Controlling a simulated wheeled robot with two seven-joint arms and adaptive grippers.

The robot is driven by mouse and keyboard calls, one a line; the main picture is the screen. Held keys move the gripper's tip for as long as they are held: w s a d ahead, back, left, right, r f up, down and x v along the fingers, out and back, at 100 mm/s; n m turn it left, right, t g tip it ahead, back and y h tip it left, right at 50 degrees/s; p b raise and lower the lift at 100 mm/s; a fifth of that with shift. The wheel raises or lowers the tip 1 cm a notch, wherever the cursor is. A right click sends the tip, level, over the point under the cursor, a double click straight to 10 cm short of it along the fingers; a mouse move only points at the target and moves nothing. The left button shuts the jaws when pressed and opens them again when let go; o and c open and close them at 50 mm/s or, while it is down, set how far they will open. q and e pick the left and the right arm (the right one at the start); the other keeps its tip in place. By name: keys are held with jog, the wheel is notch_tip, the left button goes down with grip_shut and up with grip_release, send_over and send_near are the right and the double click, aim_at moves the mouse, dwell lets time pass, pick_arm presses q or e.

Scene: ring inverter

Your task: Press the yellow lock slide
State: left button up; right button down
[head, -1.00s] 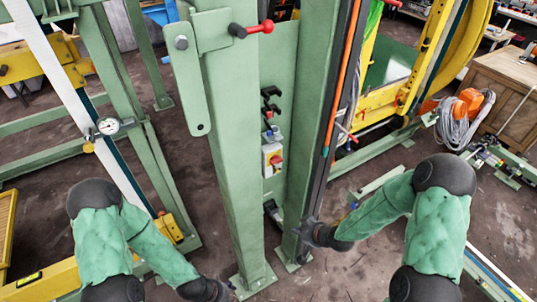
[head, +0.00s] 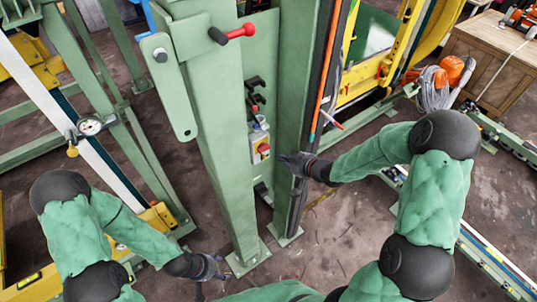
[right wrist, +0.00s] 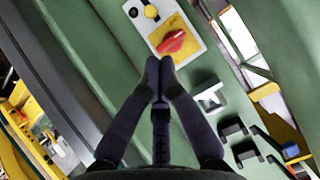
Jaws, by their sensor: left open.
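A light control box (head: 259,141) with a yellow plate and a red knob is mounted between two green columns. In the right wrist view, its yellow plate (right wrist: 184,24) carries the red knob (right wrist: 173,42), with a small yellow button (right wrist: 150,11) and a black one beside it. I cannot tell which yellow part is the lock slide. My right gripper (head: 285,160) is close to the box at its right. In the right wrist view its fingertips (right wrist: 159,66) meet just below the red knob, with nothing seen between them. My left gripper (head: 218,266) is open, low beside the left column's foot.
Black hooks (head: 255,90) sit above the box. A red-knobbed lever (head: 236,33) sticks out higher up. The right green column (head: 298,95), with a dark rail, stands close behind my right gripper. Bare floor (head: 335,240) lies between the columns and my right arm.

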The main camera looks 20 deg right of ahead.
aim_at(265, 159)
jog(key=x, duration=1)
notch_tip(265, 159, down, 4)
jog(key=b, duration=0.3)
jog(key=shift+r+b, duration=0.1)
jog(key=shift+b, duration=0.2)
jog(key=shift+r, duration=0.1)
jog(key=shift+r, duration=0.15)
